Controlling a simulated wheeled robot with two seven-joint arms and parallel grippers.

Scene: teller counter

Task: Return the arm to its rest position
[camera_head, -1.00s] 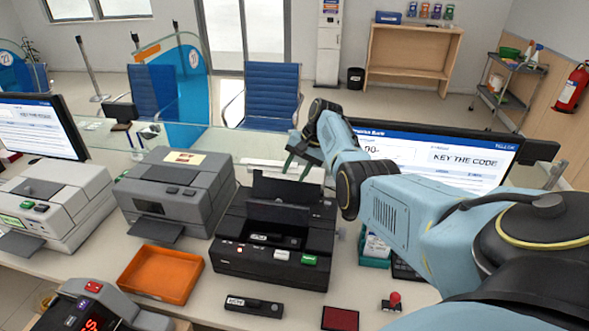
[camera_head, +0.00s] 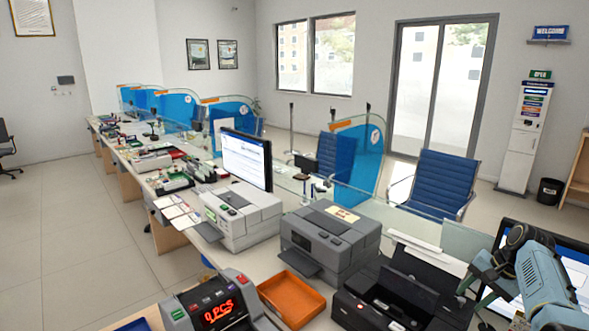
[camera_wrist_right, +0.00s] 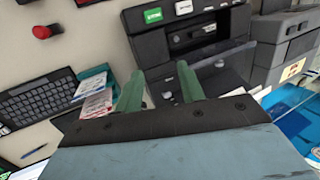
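My right gripper (camera_head: 479,290) is at the lower right in the head view, above the black machine (camera_head: 352,312) near the dark-framed monitor. In the right wrist view its two green fingers (camera_wrist_right: 160,88) stand apart with nothing held between them. The black machine, with a green and a white button, lies beyond the fingers there. My light blue right arm (camera_head: 548,280) comes in from the lower right corner. My left gripper is not in view.
An orange tray (camera_head: 291,299), a grey printer (camera_head: 330,240), a light grey printer (camera_head: 243,215) and a counting machine with red digits (camera_head: 215,312) crowd the counter. The wrist view shows a keyboard (camera_wrist_right: 38,105) and a red-knobbed stamp (camera_wrist_right: 41,32). Open floor (camera_head: 80,220) lies at the left.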

